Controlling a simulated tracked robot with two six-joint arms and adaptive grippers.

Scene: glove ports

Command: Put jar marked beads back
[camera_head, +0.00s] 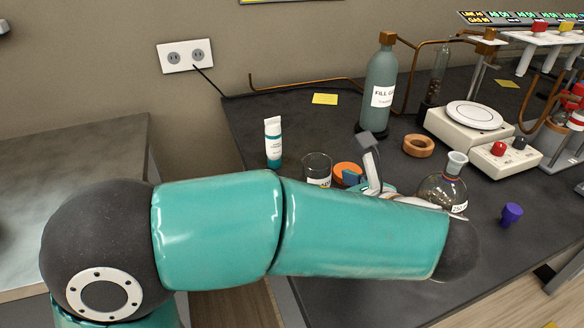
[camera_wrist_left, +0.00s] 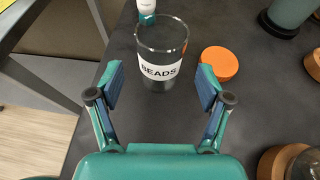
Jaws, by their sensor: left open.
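The jar marked BEADS (camera_wrist_left: 160,71) is clear glass with a white label and stands upright on the dark bench; in the head view the jar (camera_head: 317,166) is just left of my gripper. It looks empty and has no lid on it. An orange round lid (camera_wrist_left: 219,62) lies beside it, partly behind my gripper in the head view (camera_head: 346,169). My left gripper (camera_wrist_left: 160,84) is open and empty, with the jar ahead of and between its spread fingers. In the head view my left gripper (camera_head: 359,160) is partly hidden by its arm. My right gripper is not in view.
A teal-capped tube (camera_head: 273,145) stands behind the jar. A green gas bottle (camera_head: 380,88), cork ring (camera_head: 418,145), round flask (camera_head: 443,186), white hotplate (camera_head: 463,126) and purple stopper (camera_head: 511,214) are to the right. The bench's left edge is close to the jar.

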